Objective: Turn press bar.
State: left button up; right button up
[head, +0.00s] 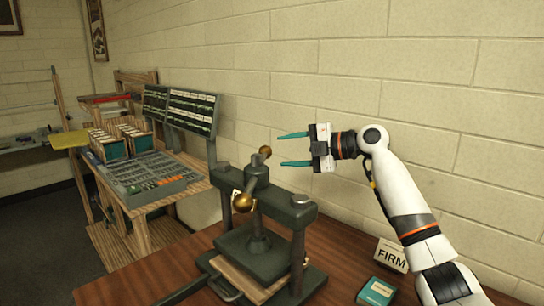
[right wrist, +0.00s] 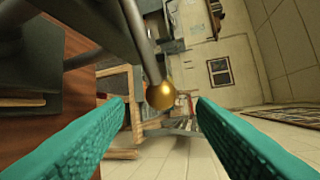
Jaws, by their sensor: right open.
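The press bar (head: 250,184) is a dark grey bar across the top of the press screw, with a gold ball at each end. The near gold ball (head: 243,202) points toward me; the far gold ball (head: 265,151) is toward the wall. My right gripper (head: 281,149) is open and empty, its teal fingers pointing left at the far ball, just right of it. In the right wrist view a gold ball (right wrist: 161,96) shows in the gap between the fingers, apart from both. The dark green press (head: 262,252) stands on the wooden table. My left gripper is not in view.
A "FIRM" card (head: 391,256) and a teal box (head: 376,292) stand on the table at right, near my right arm. The brick wall is close behind the gripper. A wooden bench (head: 150,200) with a grey type case (head: 148,178) is at left.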

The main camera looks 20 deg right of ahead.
jog(key=shift+b+v, duration=0.3)
jog(key=shift+v, duration=2.25)
